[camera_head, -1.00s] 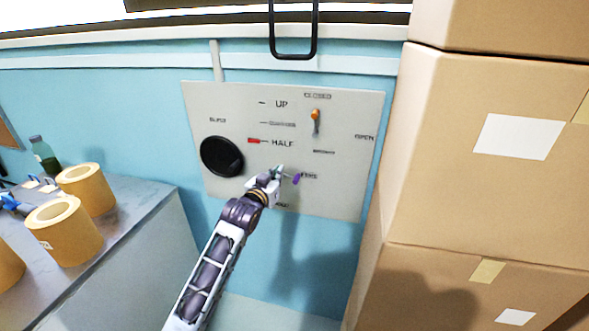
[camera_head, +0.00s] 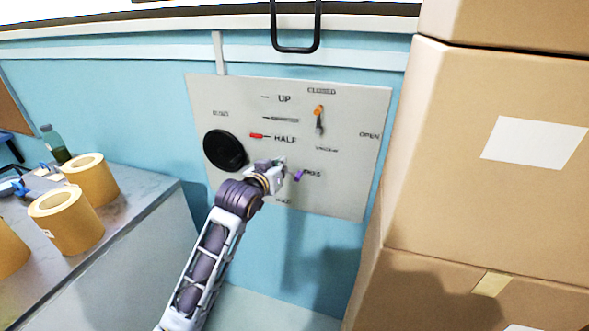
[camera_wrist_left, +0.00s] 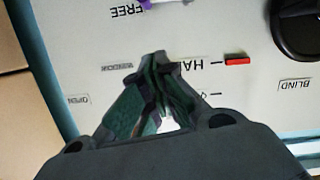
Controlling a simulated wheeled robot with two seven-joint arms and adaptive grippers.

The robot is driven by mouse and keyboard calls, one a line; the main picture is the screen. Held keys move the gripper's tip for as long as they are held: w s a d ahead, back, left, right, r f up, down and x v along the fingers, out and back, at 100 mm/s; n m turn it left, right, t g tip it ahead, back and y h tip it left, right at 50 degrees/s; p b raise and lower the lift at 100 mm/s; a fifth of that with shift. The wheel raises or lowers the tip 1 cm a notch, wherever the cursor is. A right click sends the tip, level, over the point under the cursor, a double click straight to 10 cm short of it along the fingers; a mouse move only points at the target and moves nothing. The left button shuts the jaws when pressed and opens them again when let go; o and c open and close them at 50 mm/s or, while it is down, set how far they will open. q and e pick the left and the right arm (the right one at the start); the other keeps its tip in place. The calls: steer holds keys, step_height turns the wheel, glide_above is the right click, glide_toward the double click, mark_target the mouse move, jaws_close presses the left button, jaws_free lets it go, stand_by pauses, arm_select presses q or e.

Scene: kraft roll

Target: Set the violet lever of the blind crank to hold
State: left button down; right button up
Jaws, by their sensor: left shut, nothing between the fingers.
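The violet lever (camera_head: 298,176) is on the lower part of the pale crank panel (camera_head: 345,190), close beside the FREE label. Another small label, too blurred to read surely, sits below and left of it. My left gripper (camera_head: 281,163) is just up and left of the lever, apart from it as far as I can tell. In the left wrist view the gripper (camera_wrist_left: 160,60) is shut and empty in front of the panel. There the lever (camera_wrist_left: 147,4) is cut off at the top edge. My right gripper is not in view.
The panel also has a black round knob (camera_head: 225,151), a red pointer (camera_head: 256,136) at HALF and an orange lever (camera_head: 319,112). Cardboard boxes (camera_head: 450,200) stand close on the right. A counter with tape rolls (camera_head: 66,222) is on the left. A black handle (camera_head: 295,48) hangs above.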

arm_select(q)
steer(key=shift+f, duration=0.1)
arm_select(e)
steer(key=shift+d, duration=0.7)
arm_select(q)
steer(key=shift+d, duration=0.1)
steer(key=shift+w, duration=0.15)
steer(key=p, duration=0.2)
glide_above(289, 173)
steer(key=s+d, duration=0.1)
steer(key=s, duration=0.2)
steer(key=shift+w+d+f, duration=0.1)
steer(key=shift+d+f, duration=0.1)
steer(key=shift+f, duration=0.95)
steer(key=shift+s+d+f, duration=0.1)
steer(key=shift+d+f, duration=0.05)
steer(key=shift+f, duration=0.8)
steer(key=shift+s+d+f, duration=0.1)
steer(key=shift+d+f, duration=0.05)
steer(key=shift+f, duration=0.9)
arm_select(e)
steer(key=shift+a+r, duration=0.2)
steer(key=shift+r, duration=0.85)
